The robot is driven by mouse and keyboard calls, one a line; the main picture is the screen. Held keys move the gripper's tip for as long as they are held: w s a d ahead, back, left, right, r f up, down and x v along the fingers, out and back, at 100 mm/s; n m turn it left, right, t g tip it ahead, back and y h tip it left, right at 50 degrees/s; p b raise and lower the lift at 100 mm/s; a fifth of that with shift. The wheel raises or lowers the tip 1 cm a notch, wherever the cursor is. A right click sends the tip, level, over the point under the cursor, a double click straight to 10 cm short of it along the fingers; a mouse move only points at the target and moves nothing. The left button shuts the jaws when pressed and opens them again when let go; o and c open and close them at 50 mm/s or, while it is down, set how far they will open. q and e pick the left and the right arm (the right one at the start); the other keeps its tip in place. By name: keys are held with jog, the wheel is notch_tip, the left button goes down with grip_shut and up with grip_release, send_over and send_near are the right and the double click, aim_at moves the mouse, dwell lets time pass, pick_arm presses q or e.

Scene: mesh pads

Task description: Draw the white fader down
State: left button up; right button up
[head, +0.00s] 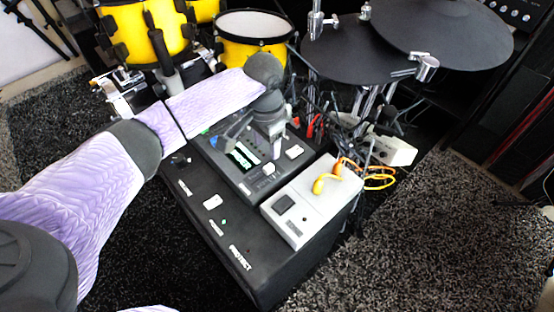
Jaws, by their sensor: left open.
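A dark grey control panel (225,172) with a small lit screen sits on top of a black box. A small white fader cap (268,169) stands on the panel near its front edge. Another white cap (294,152) sits farther right on the panel; I cannot tell for sure which one is the fader the task names. My right gripper is not in view.
The black box (250,248) has a white switch (212,202) on its front top. A pale grey box (311,204) with an orange cable stands right of the panel. Yellow drums (148,30) and dark pads (440,30) stand behind. Grey carpet (430,240) lies clear at right.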

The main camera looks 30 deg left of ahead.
aim_at(270, 169)
pick_arm(q)
notch_tip(270, 169, down, 9)
jog(key=b, duration=0.5)
jog(key=shift+d+r+b, duration=0.1)
jog(key=shift+r+b, duration=0.05)
jog(key=shift+b, duration=0.15)
jog(key=shift+r, duration=0.25)
grip_shut()
jog(key=shift+d, duration=0.1)
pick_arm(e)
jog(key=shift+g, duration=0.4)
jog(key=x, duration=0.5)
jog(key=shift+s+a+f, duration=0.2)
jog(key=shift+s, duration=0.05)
pick_arm(q)
jog(key=shift+d+f, duration=0.15)
